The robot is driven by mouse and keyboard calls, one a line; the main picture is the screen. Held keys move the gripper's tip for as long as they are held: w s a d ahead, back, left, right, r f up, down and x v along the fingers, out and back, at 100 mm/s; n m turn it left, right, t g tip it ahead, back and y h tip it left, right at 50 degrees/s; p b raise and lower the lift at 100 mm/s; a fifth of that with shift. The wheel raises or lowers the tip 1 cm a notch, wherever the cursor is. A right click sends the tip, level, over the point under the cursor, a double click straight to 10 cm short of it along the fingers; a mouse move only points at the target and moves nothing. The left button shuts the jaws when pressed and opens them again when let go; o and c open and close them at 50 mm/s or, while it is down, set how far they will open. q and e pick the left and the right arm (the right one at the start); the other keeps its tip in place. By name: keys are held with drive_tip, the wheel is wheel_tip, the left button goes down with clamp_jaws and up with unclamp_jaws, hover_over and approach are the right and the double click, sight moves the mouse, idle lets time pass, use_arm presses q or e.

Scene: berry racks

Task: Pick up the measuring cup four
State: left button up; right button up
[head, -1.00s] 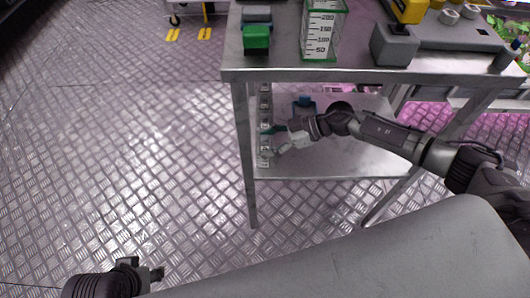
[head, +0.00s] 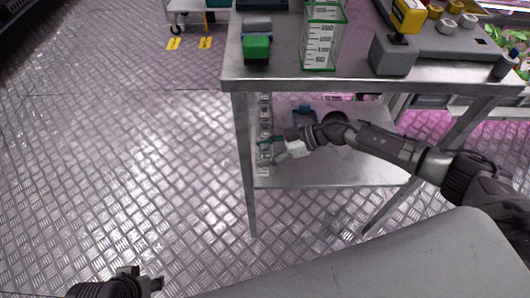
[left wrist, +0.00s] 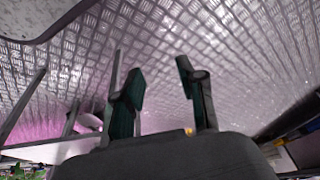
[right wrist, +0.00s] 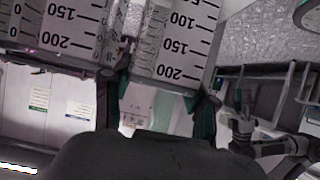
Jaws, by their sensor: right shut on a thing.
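My right gripper (head: 272,148) reaches under the table top to the left edge of the lower shelf. In the right wrist view its green-tipped fingers (right wrist: 160,108) are on either side of a clear measuring cup (right wrist: 178,45) with black scale marks, and are shut on it. A second clear measuring cup (right wrist: 60,30) is close beside it on the left. In the head view the cups at the gripper are too small to tell apart, and I cannot read which is number four. My left gripper (head: 152,284) is low over the floor; its fingers (left wrist: 160,85) are apart and empty.
The lower shelf (head: 335,170) holds a small blue object (head: 305,115). The floor to the left is clear.

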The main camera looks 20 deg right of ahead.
wheel_tip(320, 180, up, 2)
drive_tip(key=p, duration=0.3)
drive_tip(key=shift+r, duration=0.25)
wheel_tip(320, 180, up, 5)
drive_tip(key=p, duration=0.6)
use_arm(q)
drive_tip(key=s+f, duration=0.2)
drive_tip(key=f, duration=0.9)
drive_tip(key=s+f+g, duration=0.1)
drive_tip(key=s+f, duration=0.2)
drive_tip(key=f, duration=0.9)
drive_tip(key=shift+s+a+f+g+b, duration=0.2)
drive_tip(key=shift+a+f+g+b, duration=0.05)
drive_tip(key=shift+g+b, duration=0.1)
use_arm(e)
drive_tip(key=s+d, duration=0.2)
drive_tip(key=d, duration=0.6)
drive_tip(key=s+d, duration=0.3)
drive_tip(key=d, duration=0.6)
drive_tip(key=shift+d+f, duration=0.15)
drive_tip(key=shift+f, duration=0.15)
